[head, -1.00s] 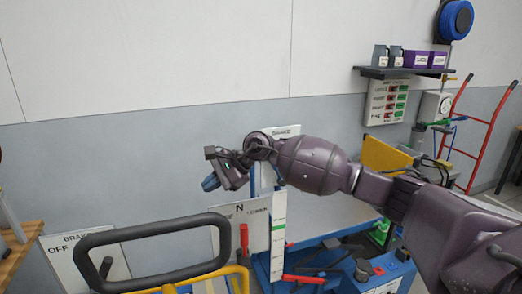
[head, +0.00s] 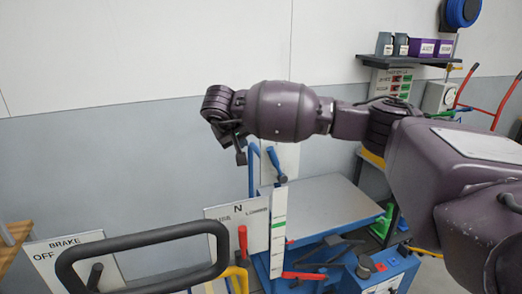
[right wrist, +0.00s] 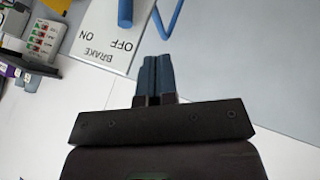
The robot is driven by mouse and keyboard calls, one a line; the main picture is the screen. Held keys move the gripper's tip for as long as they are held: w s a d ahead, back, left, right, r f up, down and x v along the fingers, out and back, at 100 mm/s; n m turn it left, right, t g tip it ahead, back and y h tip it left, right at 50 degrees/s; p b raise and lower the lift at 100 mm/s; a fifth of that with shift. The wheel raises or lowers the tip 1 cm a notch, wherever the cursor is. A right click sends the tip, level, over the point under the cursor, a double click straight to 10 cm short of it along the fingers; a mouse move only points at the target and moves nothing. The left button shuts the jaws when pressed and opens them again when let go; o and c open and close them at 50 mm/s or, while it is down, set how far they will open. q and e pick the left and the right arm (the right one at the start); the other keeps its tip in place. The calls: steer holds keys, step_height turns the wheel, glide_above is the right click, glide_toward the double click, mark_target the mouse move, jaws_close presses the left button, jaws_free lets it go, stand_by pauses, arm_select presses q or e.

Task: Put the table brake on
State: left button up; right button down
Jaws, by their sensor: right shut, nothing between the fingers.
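My right gripper (head: 240,155) is shut and empty, hanging tip-down in front of the wall beside the blue lift table (head: 318,205). Its blue fingertips are together in the right wrist view (right wrist: 157,78). A white plate lettered BRAKE, ON and OFF (right wrist: 108,28) shows upside down there, beyond the fingers. In the head view the blue lever (head: 274,160) leans left, right of the gripper; the plate (head: 289,160) is mostly hidden behind my arm. My left gripper is not in view.
A plate marked N (head: 237,212), a red lever (head: 243,243) and a yellow bar stand below the gripper. A shelf (head: 405,61) hangs at right.

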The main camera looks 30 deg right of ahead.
steer(key=shift+f, duration=0.1)
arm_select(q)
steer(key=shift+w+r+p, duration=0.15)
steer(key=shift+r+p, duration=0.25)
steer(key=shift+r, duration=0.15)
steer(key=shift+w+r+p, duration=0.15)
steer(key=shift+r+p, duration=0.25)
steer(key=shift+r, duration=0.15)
arm_select(e)
steer(key=w+d+f, duration=0.1)
steer(key=d+f, duration=0.1)
steer(key=d, duration=0.1)
steer(key=w+d+f, duration=0.1)
steer(key=d+f, duration=0.1)
steer(key=d, duration=0.1)
steer(key=w+d+f, duration=0.1)
steer(key=d+f, duration=0.2)
steer(key=shift+w, duration=0.4)
steer(key=shift+r, duration=0.1)
